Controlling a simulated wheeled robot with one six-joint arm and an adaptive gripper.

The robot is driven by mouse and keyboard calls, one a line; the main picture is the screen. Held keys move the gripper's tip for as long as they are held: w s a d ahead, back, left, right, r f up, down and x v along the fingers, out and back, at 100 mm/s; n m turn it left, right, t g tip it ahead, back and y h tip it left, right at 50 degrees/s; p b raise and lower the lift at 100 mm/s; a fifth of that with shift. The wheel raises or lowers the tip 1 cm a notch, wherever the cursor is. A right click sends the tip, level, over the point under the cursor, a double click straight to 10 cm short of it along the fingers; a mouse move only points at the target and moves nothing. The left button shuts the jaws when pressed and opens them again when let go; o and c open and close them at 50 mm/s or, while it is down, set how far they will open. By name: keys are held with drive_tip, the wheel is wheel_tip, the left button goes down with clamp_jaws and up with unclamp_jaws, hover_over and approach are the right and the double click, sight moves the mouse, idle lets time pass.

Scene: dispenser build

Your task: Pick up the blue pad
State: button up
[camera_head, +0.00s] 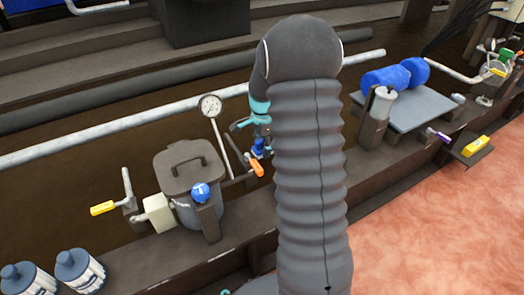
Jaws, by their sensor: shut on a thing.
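My gripper (257,136) shows at the picture's middle, left of my thick dark arm, which hides part of it. It is shut on a small blue piece that looks like the blue pad (259,151). Only part of the pad shows, so its shape and tilt are hard to tell. The gripper is just above an orange-tipped handle (256,168); whether the pad touches anything below cannot be told.
A lidded grey pot (190,180) and a blue knob (201,192) on a post stand left of the gripper. A pressure gauge (210,106) rises close behind. Blue cylinders (393,77) lie on a grey plate (425,100) at right. Pink floor (440,230) is clear.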

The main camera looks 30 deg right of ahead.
wheel_tip(320, 180, up, 15)
drive_tip(key=p, duration=0.2)
drive_tip(key=shift+r, duration=0.1)
drive_tip(key=o, duration=0.5)
drive_tip(key=c, duration=0.3)
drive_tip(key=shift+a, duration=0.1)
drive_tip(key=shift+c, duration=0.3)
